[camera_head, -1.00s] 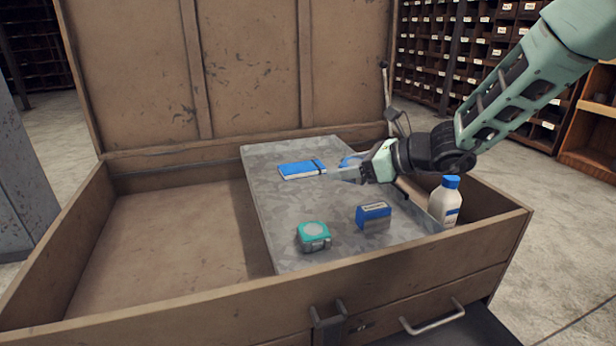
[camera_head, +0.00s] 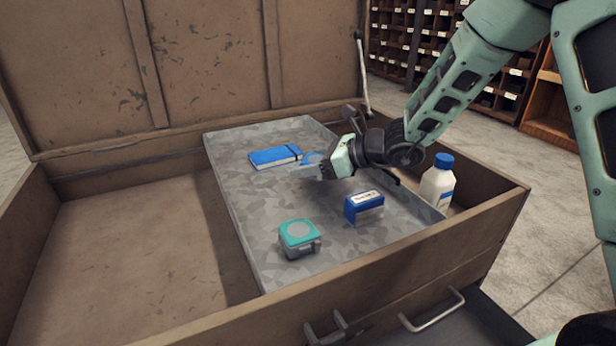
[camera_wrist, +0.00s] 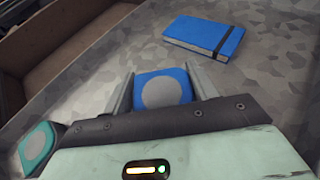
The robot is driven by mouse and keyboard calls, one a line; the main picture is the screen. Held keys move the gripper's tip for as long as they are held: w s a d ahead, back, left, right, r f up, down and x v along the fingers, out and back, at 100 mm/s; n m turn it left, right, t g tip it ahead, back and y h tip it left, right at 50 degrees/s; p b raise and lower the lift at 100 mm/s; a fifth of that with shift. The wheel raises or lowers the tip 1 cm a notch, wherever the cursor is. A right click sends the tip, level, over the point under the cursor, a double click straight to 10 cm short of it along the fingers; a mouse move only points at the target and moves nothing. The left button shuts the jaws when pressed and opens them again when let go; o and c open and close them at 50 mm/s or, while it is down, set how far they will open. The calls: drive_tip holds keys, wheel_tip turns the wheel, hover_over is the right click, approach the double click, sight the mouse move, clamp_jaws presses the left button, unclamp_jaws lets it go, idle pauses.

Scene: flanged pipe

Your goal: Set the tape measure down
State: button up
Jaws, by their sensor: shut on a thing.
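My gripper (camera_head: 308,168) is shut on a blue tape measure (camera_head: 312,158) with a grey round face, low over the grey tray (camera_head: 235,190). The blue tape measure (camera_wrist: 162,92) sits between both fingers in the wrist view. In the head view my fingers partly hide it, and I cannot tell whether its underside touches the tray. A teal tape measure (camera_head: 299,237) stands apart on the tray near its front edge; it also shows at the lower left of the wrist view (camera_wrist: 37,147).
A blue notebook (camera_head: 275,157) lies left of my gripper. A blue and white box (camera_head: 364,207) stands in front of it. A white bottle (camera_head: 437,184) with a blue cap is at the right. The wooden chest (camera_head: 130,250) has free floor left of the tray.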

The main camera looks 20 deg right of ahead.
drive_tip(key=shift+f+b, duration=0.3)
drive_tip(key=shift+f, duration=1.1)
drive_tip(key=shift+f, duration=0.1)
drive_tip(key=o, duration=1.1)
drive_tip(key=shift+o, duration=0.2)
drive_tip(key=shift+s+d+r, duration=0.15)
drive_tip(key=shift+d+r, duration=0.1)
drive_tip(key=p+v, duration=0.2)
drive_tip(key=v, duration=0.9)
drive_tip(key=shift+s+d, duration=0.1)
drive_tip(key=shift+d, duration=0.05)
